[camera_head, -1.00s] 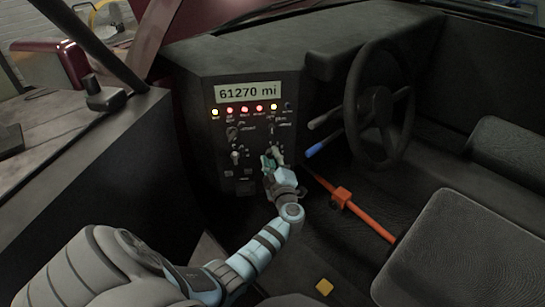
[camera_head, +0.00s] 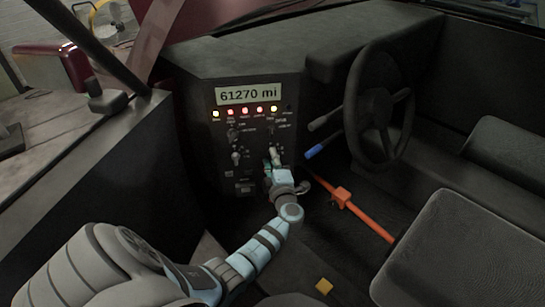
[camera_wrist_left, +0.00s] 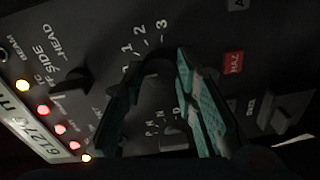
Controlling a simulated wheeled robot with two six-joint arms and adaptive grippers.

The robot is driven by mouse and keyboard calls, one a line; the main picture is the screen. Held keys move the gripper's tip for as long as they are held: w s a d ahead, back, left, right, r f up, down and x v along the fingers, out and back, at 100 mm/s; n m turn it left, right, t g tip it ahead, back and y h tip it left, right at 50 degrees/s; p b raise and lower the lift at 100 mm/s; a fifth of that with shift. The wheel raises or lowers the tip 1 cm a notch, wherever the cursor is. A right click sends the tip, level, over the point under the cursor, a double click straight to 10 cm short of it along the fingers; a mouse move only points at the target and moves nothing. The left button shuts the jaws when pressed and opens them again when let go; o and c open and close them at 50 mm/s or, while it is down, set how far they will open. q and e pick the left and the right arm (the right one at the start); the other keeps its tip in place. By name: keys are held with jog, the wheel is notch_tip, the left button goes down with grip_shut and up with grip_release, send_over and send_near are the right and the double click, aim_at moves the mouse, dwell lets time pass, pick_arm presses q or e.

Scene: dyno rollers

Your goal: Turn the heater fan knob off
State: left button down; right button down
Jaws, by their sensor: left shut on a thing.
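My left gripper (camera_head: 270,164) is at the lower right of the dark dashboard panel (camera_head: 226,172) in the head view. In the left wrist view my left gripper's teal fingers (camera_wrist_left: 157,72) stand on either side of a dark knob (camera_wrist_left: 158,84) beside the numbers 1, 2 and 3. It is shut on this knob, which appears to be the heater fan knob. The fingers hide much of the knob, so its exact setting cannot be read. My right gripper is not in view.
Another dark knob (camera_wrist_left: 72,85) marked SIDE and HEAD sits near the lit indicators. A red HAZ button (camera_wrist_left: 233,63) is beyond the fingers.

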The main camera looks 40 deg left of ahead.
pick_arm(q)
jog(key=shift+d+f, duration=0.1)
jog(key=shift+f, duration=0.05)
jog(key=c, duration=1.3)
grip_release()
jog(key=v, duration=1.2)
